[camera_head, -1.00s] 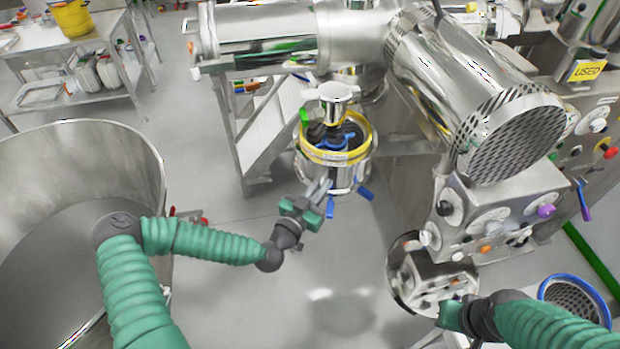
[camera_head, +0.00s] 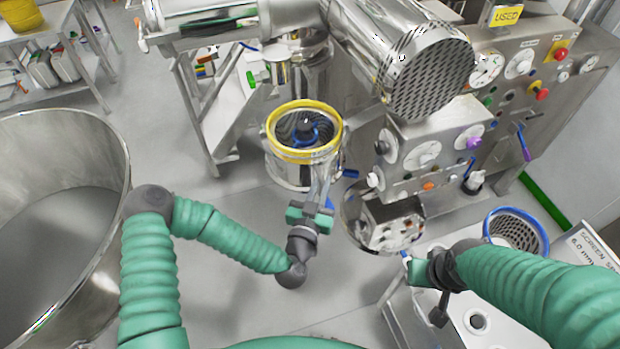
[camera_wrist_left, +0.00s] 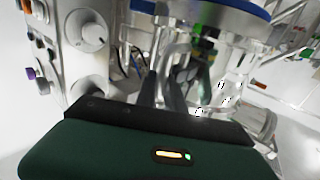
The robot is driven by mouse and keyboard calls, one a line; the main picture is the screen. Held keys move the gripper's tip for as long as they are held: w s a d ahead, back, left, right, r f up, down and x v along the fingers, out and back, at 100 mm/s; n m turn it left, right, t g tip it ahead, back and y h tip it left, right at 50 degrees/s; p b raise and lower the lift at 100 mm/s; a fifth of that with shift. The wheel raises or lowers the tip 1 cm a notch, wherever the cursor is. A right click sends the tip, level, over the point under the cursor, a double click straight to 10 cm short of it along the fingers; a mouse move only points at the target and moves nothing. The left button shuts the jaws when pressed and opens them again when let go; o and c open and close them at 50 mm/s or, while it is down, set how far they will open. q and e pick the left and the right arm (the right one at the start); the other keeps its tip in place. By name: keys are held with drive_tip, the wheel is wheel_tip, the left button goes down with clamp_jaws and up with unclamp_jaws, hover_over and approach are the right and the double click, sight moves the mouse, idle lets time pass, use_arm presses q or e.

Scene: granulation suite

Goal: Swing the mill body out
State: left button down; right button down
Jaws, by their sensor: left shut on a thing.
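The mill body (camera_head: 290,172) is a round steel drum with a yellow ring on top and a dark perforated screen inside. In the head view it stands clear of the steel outlet (camera_head: 290,72) behind it, its top uncovered. My left gripper (camera_head: 320,182) reaches its near side and is shut on the mill body there; the exact grip spot is hard to make out. The left wrist view shows the dark fingers (camera_wrist_left: 162,88) close to shiny steel under a blue rim. My right gripper (camera_head: 408,262) is at lower right, away from the mill body; its jaw opening is unclear.
A control box with knobs (camera_head: 425,150) and a round shiny steel part (camera_head: 385,222) are right of the mill body. A blue-rimmed screen (camera_head: 517,232) lies at the right. A large steel bowl (camera_head: 105,165) stands left. Floor between bowl and mill is clear.

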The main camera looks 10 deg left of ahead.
use_arm(q)
drive_tip(key=shift+s+d+r, duration=0.15)
drive_tip(key=shift+s+d, duration=0.1)
drive_tip(key=shift+d, duration=0.3)
use_arm(e)
drive_tip(key=shift+w+a, duration=0.1)
drive_tip(key=shift+a, duration=0.15)
drive_tip(key=shift+a, duration=0.1)
use_arm(q)
drive_tip(key=c, duration=1.5)
unclamp_jaws()
drive_tip(key=shift+s+d, duration=0.1)
drive_tip(key=shift+d, duration=0.1)
drive_tip(key=shift+o, duration=0.2)
drive_tip(key=shift+d, duration=0.15)
use_arm(e)
drive_tip(key=shift+d, duration=0.5)
use_arm(q)
drive_tip(key=shift+a, duration=0.25)
use_arm(e)
drive_tip(key=shift+a, duration=0.25)
